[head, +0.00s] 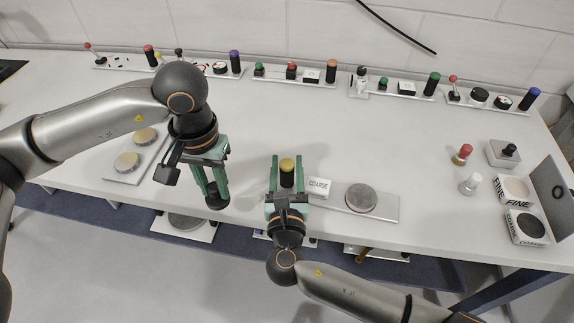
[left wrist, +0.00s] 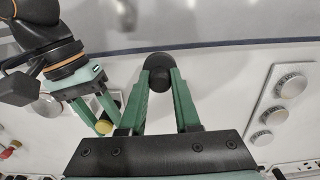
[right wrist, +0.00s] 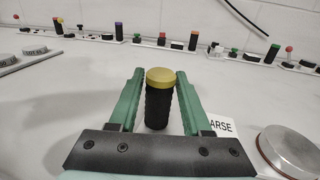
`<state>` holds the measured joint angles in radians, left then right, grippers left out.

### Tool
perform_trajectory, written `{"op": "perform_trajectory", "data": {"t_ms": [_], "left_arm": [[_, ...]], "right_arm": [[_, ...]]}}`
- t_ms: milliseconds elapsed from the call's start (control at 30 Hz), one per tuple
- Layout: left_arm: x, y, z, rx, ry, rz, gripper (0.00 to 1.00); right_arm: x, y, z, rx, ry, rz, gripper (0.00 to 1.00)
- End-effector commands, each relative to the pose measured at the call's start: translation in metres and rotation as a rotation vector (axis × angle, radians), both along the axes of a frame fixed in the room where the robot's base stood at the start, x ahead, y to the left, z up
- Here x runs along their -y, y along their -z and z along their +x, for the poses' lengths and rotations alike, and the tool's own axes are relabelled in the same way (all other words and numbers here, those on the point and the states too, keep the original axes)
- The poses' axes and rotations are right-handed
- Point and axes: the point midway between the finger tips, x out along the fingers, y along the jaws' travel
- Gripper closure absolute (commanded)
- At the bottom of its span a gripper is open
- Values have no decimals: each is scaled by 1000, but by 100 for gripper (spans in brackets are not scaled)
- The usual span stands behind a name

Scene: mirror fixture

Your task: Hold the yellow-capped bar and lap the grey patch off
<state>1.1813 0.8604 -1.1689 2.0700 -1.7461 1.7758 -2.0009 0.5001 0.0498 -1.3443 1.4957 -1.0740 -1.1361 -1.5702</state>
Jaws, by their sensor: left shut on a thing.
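The yellow-capped bar (head: 287,170) is black and stands upright near the table's front edge; it also shows in the right wrist view (right wrist: 159,100). My right gripper (head: 287,160) is open, with its fingers on either side of the bar and small gaps to it. A round grey metal disc (head: 360,198) lies on a pale plate (head: 388,209) to the right; it shows partly in the right wrist view (right wrist: 296,150). I cannot make out a separate grey patch on it. My left gripper (head: 212,198) is shut on a black round-ended piece (left wrist: 158,68), tips pointing down.
A plate with discs (head: 120,173) lies at left. Boxes marked FINE (head: 514,188) and COARSE (head: 525,227) and a grey panel (head: 553,190) stand at right.

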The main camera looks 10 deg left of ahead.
Motion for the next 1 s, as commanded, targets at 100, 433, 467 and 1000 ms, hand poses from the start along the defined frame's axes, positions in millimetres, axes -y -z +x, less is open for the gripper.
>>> {"op": "perform_trajectory", "data": {"t_ms": [100, 433, 467, 1000], "left_arm": [[0, 0, 0, 1, 0, 0, 100], [0, 0, 0, 1, 0, 0, 100], [0, 0, 0, 1, 0, 0, 100], [0, 0, 0, 1, 0, 0, 100]], "right_arm": [[0, 0, 0, 0, 0, 0, 66], [0, 0, 0, -1, 1, -1, 100], [0, 0, 0, -1, 1, -1, 100], [1, 1, 0, -1, 1, -1, 100]]}}
